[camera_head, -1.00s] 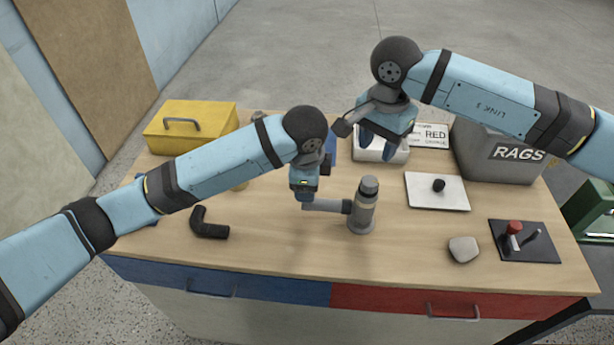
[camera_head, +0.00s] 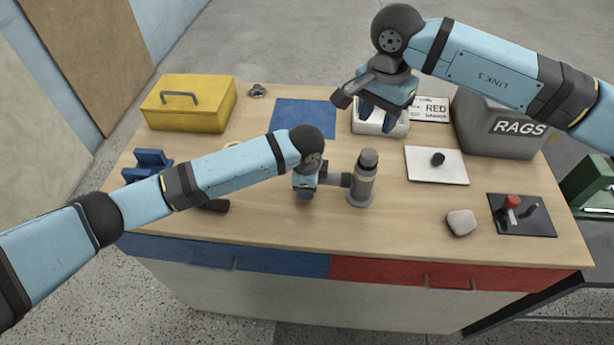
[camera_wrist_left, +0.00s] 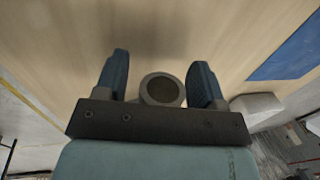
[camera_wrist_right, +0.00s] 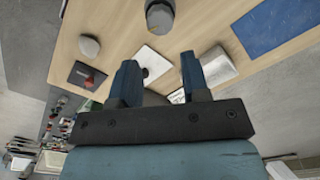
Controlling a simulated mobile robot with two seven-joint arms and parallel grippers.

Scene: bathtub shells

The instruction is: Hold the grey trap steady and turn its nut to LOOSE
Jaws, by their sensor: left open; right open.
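In the left wrist view a round grey pipe end (camera_wrist_left: 162,89) lies between the two open fingers (camera_wrist_left: 162,85), with a gap beside each. The fingertips are partly hidden in the head view. My right gripper (camera_head: 385,115) is open and empty, raised behind the trap above the white tray. In the right wrist view its fingers (camera_wrist_right: 157,80) hold nothing, and the trap (camera_wrist_right: 160,17) is at the top edge.
A white card with a black knob (camera_head: 437,159), a pale stone (camera_head: 461,222) and a dark plate with a red knob (camera_head: 512,202) lie right of the trap. A yellow toolbox (camera_head: 188,104) and grey RAGS bin (camera_head: 500,128) stand behind. The bench front is clear.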

